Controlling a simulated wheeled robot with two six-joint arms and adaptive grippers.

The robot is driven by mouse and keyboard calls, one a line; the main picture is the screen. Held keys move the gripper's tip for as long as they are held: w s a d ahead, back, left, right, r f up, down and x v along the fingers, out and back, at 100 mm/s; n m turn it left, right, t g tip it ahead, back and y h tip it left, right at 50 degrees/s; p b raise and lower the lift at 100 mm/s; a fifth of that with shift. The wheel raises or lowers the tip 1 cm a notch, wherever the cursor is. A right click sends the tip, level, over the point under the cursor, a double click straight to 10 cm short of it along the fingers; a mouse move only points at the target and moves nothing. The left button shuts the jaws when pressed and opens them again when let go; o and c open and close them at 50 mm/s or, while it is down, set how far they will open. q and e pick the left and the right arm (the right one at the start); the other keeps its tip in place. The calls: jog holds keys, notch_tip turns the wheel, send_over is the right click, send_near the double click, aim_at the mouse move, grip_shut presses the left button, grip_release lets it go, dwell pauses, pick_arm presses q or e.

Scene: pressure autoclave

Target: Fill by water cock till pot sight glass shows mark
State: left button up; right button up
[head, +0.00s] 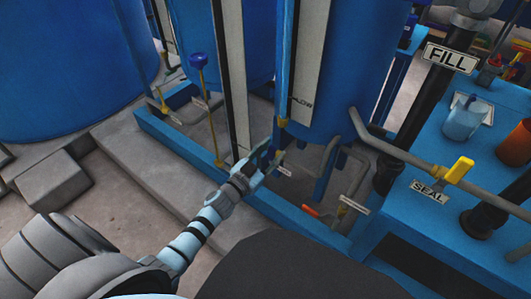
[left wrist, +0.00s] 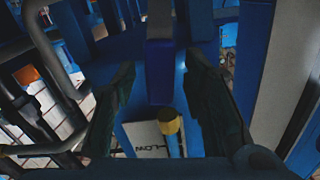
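My left gripper (head: 268,158) reaches in from the lower left to a narrow blue upright with a yellow fitting (head: 282,122), in front of the blue pot (head: 358,70). In the left wrist view the two dark fingers (left wrist: 165,105) stand apart, with a blue block (left wrist: 160,70) and a yellow stem (left wrist: 172,128) between them. I cannot tell whether they touch. A pale strip with a LOW label (head: 302,104) runs up the pot; no water level can be made out. Which part is the water cock is unclear. My right gripper is out of view.
At the right, a FILL sign (head: 451,58) is on a dark pipe, and a yellow handle (head: 460,170) is by a SEAL sign (head: 429,192). A light blue cup (head: 463,118) stands on the blue bench. A blue knob (head: 197,61) tops a yellow rod. Grey steps lie left.

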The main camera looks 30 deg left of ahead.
pick_arm(q)
jog(key=s+a, duration=0.1)
jog(key=s, duration=1)
jog(key=shift+s+a, duration=0.25)
jog(key=shift+a, duration=0.05)
dwell(5.1)
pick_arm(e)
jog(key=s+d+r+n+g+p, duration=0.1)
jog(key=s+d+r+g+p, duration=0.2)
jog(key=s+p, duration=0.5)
pick_arm(q)
jog(key=w+b, duration=0.1)
jog(key=w, duration=0.2)
jog(key=w+d+b, duration=0.1)
jog(key=w+b, duration=0.1)
jog(key=w, duration=0.2)
jog(key=w+b, duration=0.2)
jog(key=w, duration=0.2)
jog(key=shift+w+d+r, duration=0.2)
jog(key=shift+w+d, duration=0.05)
jog(key=shift+d, duration=0.1)
jog(key=shift+w, duration=0.2)
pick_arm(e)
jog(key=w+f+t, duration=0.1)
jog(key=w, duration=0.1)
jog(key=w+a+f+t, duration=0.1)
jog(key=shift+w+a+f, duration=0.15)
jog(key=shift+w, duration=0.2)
